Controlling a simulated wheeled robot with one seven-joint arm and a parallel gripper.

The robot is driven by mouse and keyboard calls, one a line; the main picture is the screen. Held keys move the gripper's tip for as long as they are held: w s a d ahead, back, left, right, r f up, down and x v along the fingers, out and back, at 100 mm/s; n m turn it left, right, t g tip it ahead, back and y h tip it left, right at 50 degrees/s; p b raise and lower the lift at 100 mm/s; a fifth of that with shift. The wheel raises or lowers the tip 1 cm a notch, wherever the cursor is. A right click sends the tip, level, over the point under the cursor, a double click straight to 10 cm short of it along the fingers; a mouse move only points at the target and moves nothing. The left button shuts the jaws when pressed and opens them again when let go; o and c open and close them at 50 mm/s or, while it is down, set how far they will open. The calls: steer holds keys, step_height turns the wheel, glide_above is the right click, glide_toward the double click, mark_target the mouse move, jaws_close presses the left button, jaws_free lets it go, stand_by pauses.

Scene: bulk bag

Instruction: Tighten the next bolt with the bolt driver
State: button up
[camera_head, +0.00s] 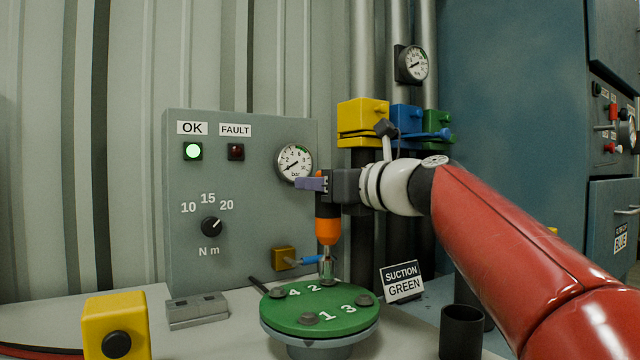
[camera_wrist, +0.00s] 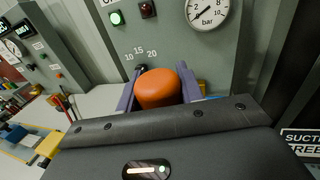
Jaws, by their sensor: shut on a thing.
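The bolt driver (camera_head: 327,226), with an orange and black body, stands upright in my gripper (camera_head: 312,184). Its orange top (camera_wrist: 157,89) fills the space between the purple fingers (camera_wrist: 158,92) in the wrist view. The driver's metal socket end (camera_head: 326,267) points down over the bolt by number 2 on the green round flange (camera_head: 290,318). I cannot tell whether it sits fully on that bolt.
A grey panel (camera_head: 250,235) behind has the OK lamp (camera_head: 193,151) lit green, the FAULT lamp (camera_head: 235,152) dark and a torque knob (camera_head: 211,227). A yellow button box (camera_head: 117,325) stands front left. A black cup (camera_head: 461,332) and a SUCTION GREEN sign (camera_head: 403,283) stand right of the flange.

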steer(key=shift+f+b, duration=0.6)
steer(key=shift+f, duration=0.2)
stand_by(0.6)
steer(key=shift+f, duration=0.35)
stand_by(1.5)
step_height(320, 180, up, 7)
steer(key=p, duration=0.7)
steer(key=shift+r, duration=0.15)
steer(key=shift+d, duration=0.1)
